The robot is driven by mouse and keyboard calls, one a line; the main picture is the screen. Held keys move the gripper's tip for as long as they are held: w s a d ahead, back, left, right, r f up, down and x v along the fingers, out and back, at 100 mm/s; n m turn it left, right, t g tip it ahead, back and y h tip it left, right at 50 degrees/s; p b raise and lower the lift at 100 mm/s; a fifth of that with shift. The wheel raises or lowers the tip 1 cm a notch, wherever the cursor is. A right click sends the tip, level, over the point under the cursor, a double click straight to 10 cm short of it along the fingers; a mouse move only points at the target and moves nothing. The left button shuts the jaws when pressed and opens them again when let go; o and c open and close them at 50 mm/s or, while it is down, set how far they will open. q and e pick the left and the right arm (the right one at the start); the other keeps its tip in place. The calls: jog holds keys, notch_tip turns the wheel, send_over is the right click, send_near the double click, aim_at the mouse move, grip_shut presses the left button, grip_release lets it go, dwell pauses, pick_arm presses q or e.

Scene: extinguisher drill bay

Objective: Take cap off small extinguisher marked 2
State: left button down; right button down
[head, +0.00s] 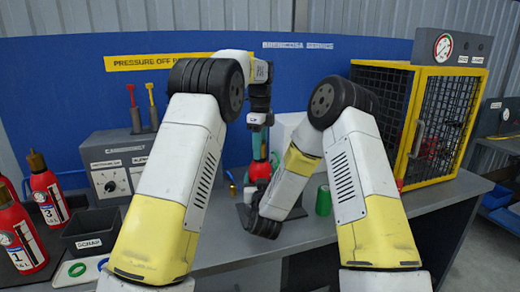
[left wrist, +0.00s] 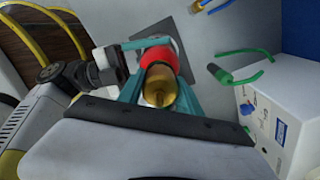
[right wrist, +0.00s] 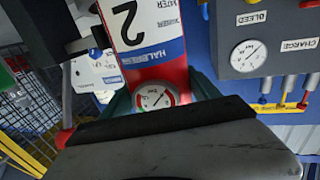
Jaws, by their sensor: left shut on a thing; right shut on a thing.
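The small extinguisher (head: 260,170) marked 2 stands upright on a dark base plate (left wrist: 172,20), partly hidden by my arms. Its 2 label (right wrist: 130,28) and gauge (right wrist: 156,97) show inverted in the right wrist view. Its brass cap (left wrist: 158,86) is on top in the left wrist view. My left gripper (head: 258,143) points down from above, its teal fingers shut on either side of the cap. My right gripper (right wrist: 163,92) is shut around the red body near the gauge. Its fingers are hidden in the head view.
A yellow-framed cage (head: 412,125) stands on the right. A white box (left wrist: 275,125) is close by.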

pick_arm(q)
jog(key=n, duration=0.6)
jog(key=shift+n, duration=0.4)
jog(key=n, duration=0.8)
jog(key=shift+n, duration=0.3)
jog(key=n, duration=1.3)
jog(key=shift+r, duration=0.1)
jog(key=n, duration=0.4)
jog(key=shift+n, duration=0.3)
jog(key=n, duration=1)
jog(key=shift+n, duration=0.3)
jog(key=shift+w, duration=0.1)
